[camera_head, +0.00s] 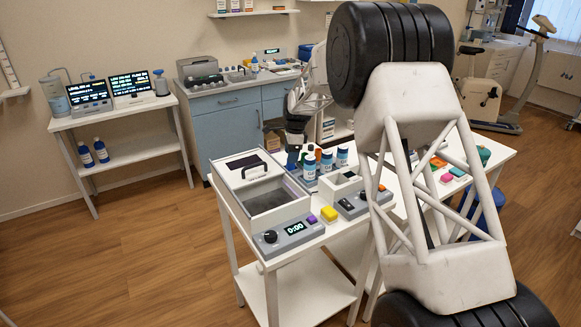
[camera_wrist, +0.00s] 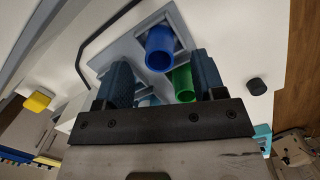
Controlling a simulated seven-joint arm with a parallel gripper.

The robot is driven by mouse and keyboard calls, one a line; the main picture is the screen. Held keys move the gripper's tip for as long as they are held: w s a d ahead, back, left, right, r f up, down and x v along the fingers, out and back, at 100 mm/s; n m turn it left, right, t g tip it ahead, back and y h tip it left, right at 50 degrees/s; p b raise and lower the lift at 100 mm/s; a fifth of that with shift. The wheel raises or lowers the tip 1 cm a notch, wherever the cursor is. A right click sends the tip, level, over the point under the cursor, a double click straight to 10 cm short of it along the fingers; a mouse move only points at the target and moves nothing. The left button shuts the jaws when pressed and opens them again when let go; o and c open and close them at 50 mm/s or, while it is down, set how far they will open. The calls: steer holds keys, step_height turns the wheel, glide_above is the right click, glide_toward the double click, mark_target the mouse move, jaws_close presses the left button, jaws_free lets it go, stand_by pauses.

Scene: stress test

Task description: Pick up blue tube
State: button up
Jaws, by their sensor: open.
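In the wrist view the blue tube (camera_wrist: 160,52) has its open mouth toward the camera and sits in a grey rack (camera_wrist: 126,48). It lies between and just beyond the fingertips of my open gripper (camera_wrist: 162,62), with no finger visibly closed on it. A green tube (camera_wrist: 183,84) is beside it, close to the right finger. A pale blue piece (camera_wrist: 148,100) shows partly behind the left finger. In the head view my gripper (camera_head: 292,160) points down at the back of the white table; I cannot make out the tubes there.
A lidded grey box (camera_head: 278,201) and a timer device (camera_head: 288,238) are in front. My arm hides part of the table's right side.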

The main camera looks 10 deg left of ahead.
mark_target(291, 165)
steer(key=shift+s+a+f, duration=0.1)
steer(key=shift+a+f, duration=0.1)
steer(key=shift+f, duration=1.45)
steer(key=c, duration=1)
